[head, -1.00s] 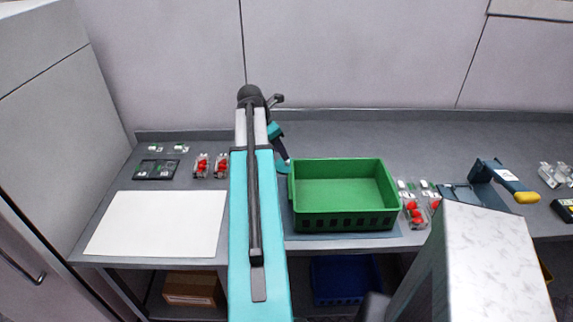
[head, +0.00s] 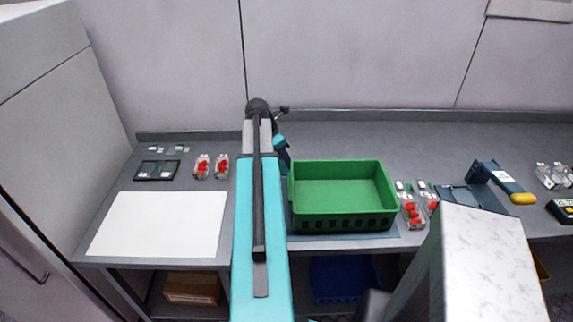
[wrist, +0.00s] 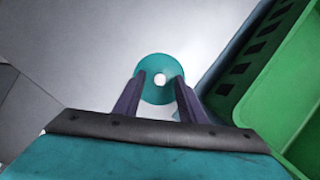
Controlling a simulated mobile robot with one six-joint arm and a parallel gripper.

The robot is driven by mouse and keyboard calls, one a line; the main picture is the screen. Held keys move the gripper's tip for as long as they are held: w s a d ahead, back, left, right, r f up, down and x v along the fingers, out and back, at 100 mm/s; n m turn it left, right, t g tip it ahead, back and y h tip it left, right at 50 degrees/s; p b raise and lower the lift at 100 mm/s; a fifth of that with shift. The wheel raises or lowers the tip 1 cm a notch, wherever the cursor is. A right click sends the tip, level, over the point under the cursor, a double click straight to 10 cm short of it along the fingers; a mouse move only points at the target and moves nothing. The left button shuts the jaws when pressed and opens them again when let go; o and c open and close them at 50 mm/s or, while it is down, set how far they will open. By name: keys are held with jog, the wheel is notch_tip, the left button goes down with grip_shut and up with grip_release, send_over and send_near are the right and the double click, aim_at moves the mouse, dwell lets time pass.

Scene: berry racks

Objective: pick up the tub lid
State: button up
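The tub lid appears as a round teal disc with a pale centre (wrist: 160,62) in the wrist view. My gripper (wrist: 161,78) is straight above it. Its two dark purple fingers stand apart, one over each side of the disc, and overlap its edges in the picture. I see no clear grip on it; contact is hard to judge. In the head view, my arm and the green crate hide the lid and fingertips.
The green crate (head: 340,222) stands close to the right of my gripper, and its wall also shows in the wrist view (wrist: 245,70). Berry punnets (head: 211,168) and a white board (head: 158,224) lie left. A blue and yellow tool (head: 503,181) is at right.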

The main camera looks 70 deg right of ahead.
jog(key=shift+s+d+f, duration=0.1)
jog(key=shift+f, duration=0.2)
dwell(0.4)
grip_shut()
